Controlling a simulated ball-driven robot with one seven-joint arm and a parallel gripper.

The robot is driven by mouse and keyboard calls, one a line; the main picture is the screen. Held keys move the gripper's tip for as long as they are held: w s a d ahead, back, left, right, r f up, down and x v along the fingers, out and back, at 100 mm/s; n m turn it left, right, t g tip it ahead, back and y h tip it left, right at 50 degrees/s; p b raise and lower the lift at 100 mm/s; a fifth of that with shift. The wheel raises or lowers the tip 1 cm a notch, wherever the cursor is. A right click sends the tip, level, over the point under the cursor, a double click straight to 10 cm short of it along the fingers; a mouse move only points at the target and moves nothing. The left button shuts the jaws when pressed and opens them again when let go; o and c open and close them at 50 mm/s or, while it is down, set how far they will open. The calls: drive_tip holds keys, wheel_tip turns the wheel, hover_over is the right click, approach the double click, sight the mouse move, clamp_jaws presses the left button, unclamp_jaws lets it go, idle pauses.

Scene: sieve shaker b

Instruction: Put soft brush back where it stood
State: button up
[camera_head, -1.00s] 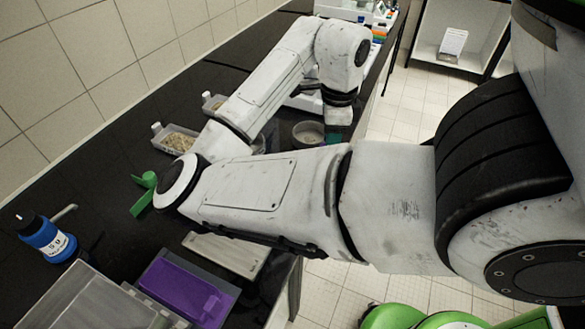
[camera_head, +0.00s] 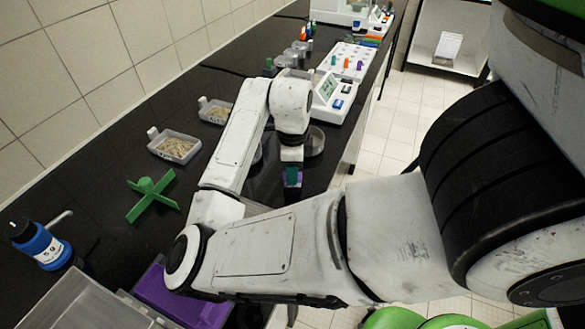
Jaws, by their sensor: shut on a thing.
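My gripper (camera_head: 292,190) hangs pointing down over the black bench, right of the middle of the bench, seen from behind and above. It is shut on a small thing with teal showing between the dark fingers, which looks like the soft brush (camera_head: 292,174). The brush's lower part and bristles are hidden or too small to make out. I cannot tell whether it touches the bench. No mark of its former standing place can be made out.
A green cross-shaped piece (camera_head: 152,195) lies left of my arm. Trays of grains (camera_head: 175,148) stand behind it. A round dish (camera_head: 313,142) is close behind my gripper. A blue bottle (camera_head: 42,243) and purple box (camera_head: 180,298) are at front left. A balance (camera_head: 330,95) stands farther back.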

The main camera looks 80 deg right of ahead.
drive_tip(key=shift+f, duration=0.1)
drive_tip(key=o, duration=0.6)
drive_tip(key=shift+f, duration=0.1)
drive_tip(key=o, duration=0.4)
drive_tip(key=shift+o, duration=0.2)
wheel_tip(320, 180, up, 12)
drive_tip(key=shift+r, duration=0.25)
